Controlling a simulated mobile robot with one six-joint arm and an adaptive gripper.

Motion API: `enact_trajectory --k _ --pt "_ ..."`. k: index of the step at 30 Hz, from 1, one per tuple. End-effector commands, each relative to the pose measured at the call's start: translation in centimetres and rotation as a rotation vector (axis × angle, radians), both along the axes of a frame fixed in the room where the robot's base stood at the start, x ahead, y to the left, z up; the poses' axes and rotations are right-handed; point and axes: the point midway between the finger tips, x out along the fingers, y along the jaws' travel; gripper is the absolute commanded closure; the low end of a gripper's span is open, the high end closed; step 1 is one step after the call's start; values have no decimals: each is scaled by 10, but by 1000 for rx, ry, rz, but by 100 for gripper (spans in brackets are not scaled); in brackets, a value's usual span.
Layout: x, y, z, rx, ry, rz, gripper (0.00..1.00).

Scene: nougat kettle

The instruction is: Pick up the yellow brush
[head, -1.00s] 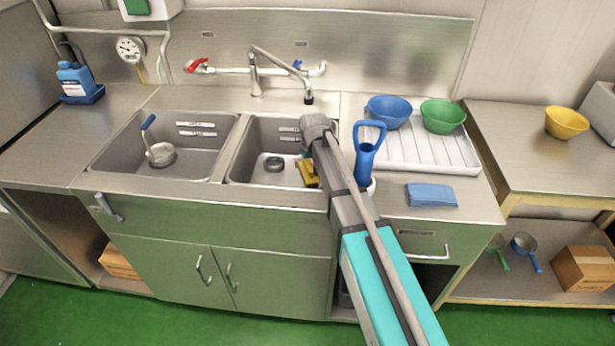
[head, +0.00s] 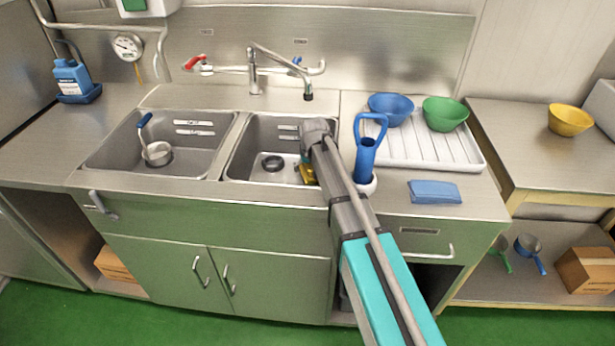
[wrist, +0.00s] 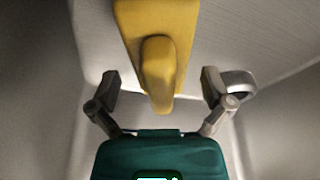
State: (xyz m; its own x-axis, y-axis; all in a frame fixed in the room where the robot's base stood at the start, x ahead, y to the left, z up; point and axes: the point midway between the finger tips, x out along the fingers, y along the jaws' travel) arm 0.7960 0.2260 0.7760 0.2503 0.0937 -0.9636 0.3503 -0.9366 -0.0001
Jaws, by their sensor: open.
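The yellow brush (head: 308,175) lies in the right sink basin (head: 250,158), near its right wall; my arm partly covers it in the head view. In the wrist view the yellow brush (wrist: 155,50) shows as a wide block at the top with a narrower rounded handle pointing toward my gripper. My gripper (wrist: 160,85) is open, with one finger on each side of the handle and a visible gap to both. The fingers are not touching the brush. In the head view my gripper is mostly hidden behind my own wrist.
The basin walls stand close around my gripper. A round drain (head: 272,163) is left of the brush. A blue-handled tool (head: 367,155) stands in a white holder just right of my arm. The faucet (head: 280,65) hangs over the basin's back.

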Motion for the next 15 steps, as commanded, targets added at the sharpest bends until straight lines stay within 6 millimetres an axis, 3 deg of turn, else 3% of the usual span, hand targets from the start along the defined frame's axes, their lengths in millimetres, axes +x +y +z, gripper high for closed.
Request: enact_trajectory --k 6,15 --pt "4 2 -16 0 0 0 0" --pt "4 2 -16 0 0 1 0"
